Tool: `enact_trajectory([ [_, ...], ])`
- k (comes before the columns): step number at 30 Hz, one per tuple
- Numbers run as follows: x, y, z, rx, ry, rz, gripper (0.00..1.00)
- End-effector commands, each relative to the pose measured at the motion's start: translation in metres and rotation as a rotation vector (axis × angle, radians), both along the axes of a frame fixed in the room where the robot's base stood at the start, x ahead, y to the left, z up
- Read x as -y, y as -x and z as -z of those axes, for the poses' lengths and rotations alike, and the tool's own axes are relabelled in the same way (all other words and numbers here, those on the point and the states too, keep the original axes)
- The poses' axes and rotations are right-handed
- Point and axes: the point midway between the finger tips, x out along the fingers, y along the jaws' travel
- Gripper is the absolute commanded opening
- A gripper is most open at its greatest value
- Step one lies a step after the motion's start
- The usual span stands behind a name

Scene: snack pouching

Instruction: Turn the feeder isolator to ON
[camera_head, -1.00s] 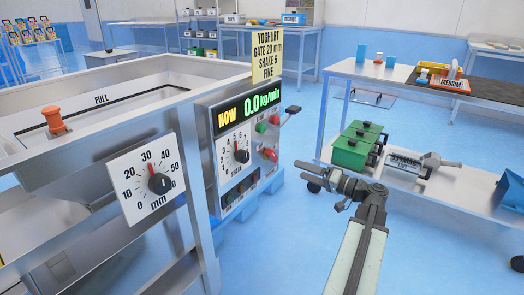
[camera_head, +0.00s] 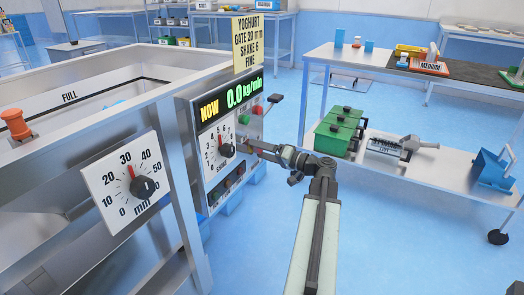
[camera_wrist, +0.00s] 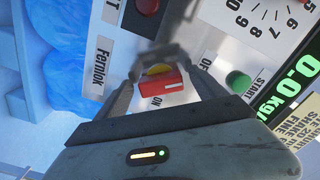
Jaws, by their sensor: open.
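The feeder isolator (camera_wrist: 158,84) is a red handle on a yellow base. In the wrist view it lies between my gripper's two fingers, with a white mark towards its right end. An ON label shows just below it, and a partly hidden label starting with O is at its right. My gripper (camera_wrist: 160,75) is open around the handle; contact cannot be told. In the head view my gripper (camera_head: 262,147) is at the right side of the control panel (camera_head: 203,150) and hides the isolator.
The gate dial (camera_head: 143,187) and shake dial (camera_head: 226,150) are left of my gripper. A trolley (camera_head: 455,165) with green boxes (camera_head: 340,130) stands right.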

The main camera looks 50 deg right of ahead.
Motion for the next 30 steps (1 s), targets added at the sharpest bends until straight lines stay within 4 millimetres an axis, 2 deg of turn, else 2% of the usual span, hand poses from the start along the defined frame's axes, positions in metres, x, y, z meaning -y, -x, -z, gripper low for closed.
enact_trajectory([
  [6, 0.0, -0.0004, 0.0, 0.001, 0.0, 0.001, 0.8],
  [8, 0.0002, -0.0004, 0.0, 0.001, 0.0, 0.001, 0.66],
  [13, 0.0005, 0.0, 0.0, 0.0, 0.0, 0.001, 0.19],
  [14, 0.0086, 0.003, 0.0, 0.0, 0.0, 0.009, 0.18],
  [23, 0.0033, 0.0022, -0.0003, -0.011, -0.043, 0.007, 0.18],
  [30, 0.0029, 0.0025, -0.001, -0.047, -0.186, 0.007, 0.18],
])
